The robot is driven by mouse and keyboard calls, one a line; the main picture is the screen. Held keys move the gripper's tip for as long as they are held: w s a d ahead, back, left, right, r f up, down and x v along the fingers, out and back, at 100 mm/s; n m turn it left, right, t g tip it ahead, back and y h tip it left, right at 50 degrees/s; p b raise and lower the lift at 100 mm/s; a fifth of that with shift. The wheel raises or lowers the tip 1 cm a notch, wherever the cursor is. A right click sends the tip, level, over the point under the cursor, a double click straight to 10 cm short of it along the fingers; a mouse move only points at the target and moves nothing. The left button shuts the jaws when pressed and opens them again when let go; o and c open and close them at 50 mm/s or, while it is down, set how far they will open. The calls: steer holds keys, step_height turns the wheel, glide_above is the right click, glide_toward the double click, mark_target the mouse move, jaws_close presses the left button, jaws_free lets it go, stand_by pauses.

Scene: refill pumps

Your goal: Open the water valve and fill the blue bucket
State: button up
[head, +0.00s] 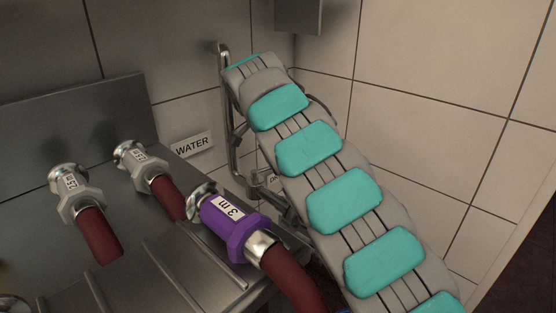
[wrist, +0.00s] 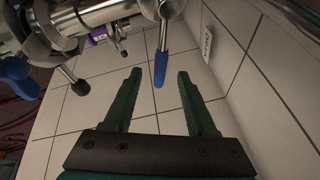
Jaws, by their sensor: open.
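A blue-handled lever (wrist: 160,68) hangs from metal pipework in the wrist view. My gripper (wrist: 158,75) is open, with its two dark green fingers apart. In the picture, the lever's lower end lies between the fingertips; I cannot tell how deep it sits or whether it touches. The WATER sign (head: 193,145) is on the wall in the head view, beside a vertical metal pipe (head: 226,110). My gripper is hidden in the head view behind my arm. I cannot make out the blue bucket in either view.
A purple coupling (head: 233,224) marked "3 m" with a red hose lies on the metal counter (head: 180,270). Two grey couplings (head: 75,194) (head: 141,167) with red hoses are left of it. Another blue handle (wrist: 18,77) shows at the left of the wrist view. Tiled walls stand close behind.

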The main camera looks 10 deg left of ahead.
steer(key=shift+v, duration=3)
